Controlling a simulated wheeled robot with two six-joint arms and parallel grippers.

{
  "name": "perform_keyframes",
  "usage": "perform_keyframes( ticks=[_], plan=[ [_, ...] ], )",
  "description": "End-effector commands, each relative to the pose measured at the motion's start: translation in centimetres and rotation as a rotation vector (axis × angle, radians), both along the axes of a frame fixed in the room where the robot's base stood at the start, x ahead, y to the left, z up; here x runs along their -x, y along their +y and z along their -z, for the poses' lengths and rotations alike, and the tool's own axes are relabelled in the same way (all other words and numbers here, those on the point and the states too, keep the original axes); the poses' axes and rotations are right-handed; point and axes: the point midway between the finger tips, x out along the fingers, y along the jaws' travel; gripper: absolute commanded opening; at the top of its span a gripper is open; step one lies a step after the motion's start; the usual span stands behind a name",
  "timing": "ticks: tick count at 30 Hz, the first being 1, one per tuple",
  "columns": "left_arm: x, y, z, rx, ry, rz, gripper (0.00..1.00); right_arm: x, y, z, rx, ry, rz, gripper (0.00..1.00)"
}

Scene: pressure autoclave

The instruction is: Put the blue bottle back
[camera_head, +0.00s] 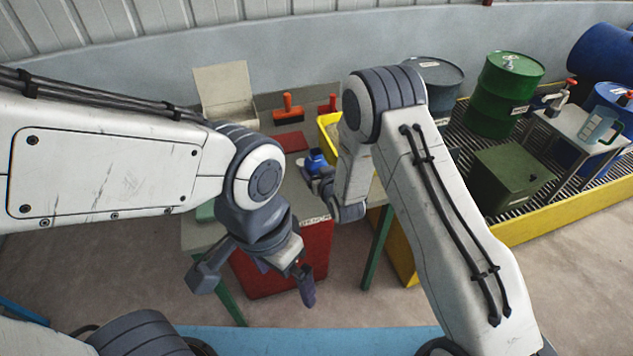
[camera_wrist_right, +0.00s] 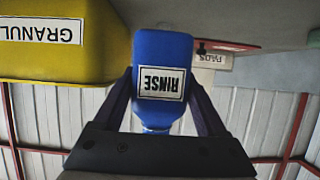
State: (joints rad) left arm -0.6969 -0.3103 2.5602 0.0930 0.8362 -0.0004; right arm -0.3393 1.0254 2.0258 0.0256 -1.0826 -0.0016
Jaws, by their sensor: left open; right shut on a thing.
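The blue bottle (camera_head: 315,160) is at the right part of the workbench, just left of my right arm's end. My right gripper (camera_head: 320,178) is shut on it. In the right wrist view the blue bottle (camera_wrist_right: 160,55) stands between both fingers, with a RINSE label facing the camera; that picture is upside down, as are its labels. I cannot tell whether the bottle's base touches the bench. My left gripper (camera_head: 252,284) is open and empty, in front of the bench at lower left, its fingers spread apart.
A yellow bin (camera_head: 328,122) labelled GRANUL stands close beside the bottle, partly behind my right arm. An orange-handled tool (camera_head: 288,106) and an open pale box (camera_head: 225,95) are at the bench's back. A red container (camera_head: 318,255) stands below. Drums (camera_head: 503,92) stand right.

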Motion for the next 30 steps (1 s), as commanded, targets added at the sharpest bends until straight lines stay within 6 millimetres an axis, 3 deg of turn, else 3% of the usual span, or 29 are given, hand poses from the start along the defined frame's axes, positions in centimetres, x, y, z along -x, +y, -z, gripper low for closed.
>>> perform_keyframes(
  ticks=[12, 25, 26, 27, 30],
  plan=[
    [0.0, 0.0, -0.9, 0.0, 0.0, 0.0, 1.0, 0.0, -0.3, 4.9, 0.0, 0.001, 0.004, 0.12],
    [0.0, 0.0, -0.4, 0.0, 0.0, 0.0, 1.0, 0.0, 0.0, 5.8, 0.0, -0.002, 0.001, 0.12],
    [0.0, 0.0, -0.5, 0.0, 0.0, 0.0, 1.0, 0.0, 0.0, 5.7, 0.0, -0.002, 0.001, 0.82],
    [0.0, 0.0, -0.6, 0.0, 0.0, 0.0, 1.0, 0.0, 0.0, 5.6, 0.0, -0.002, 0.001, 0.97],
    [0.0, 0.0, -0.6, 0.0, 0.0, 0.0, 1.0, 0.0, -0.1, 5.6, 0.0, -0.001, 0.001, 1.0]
  ],
)
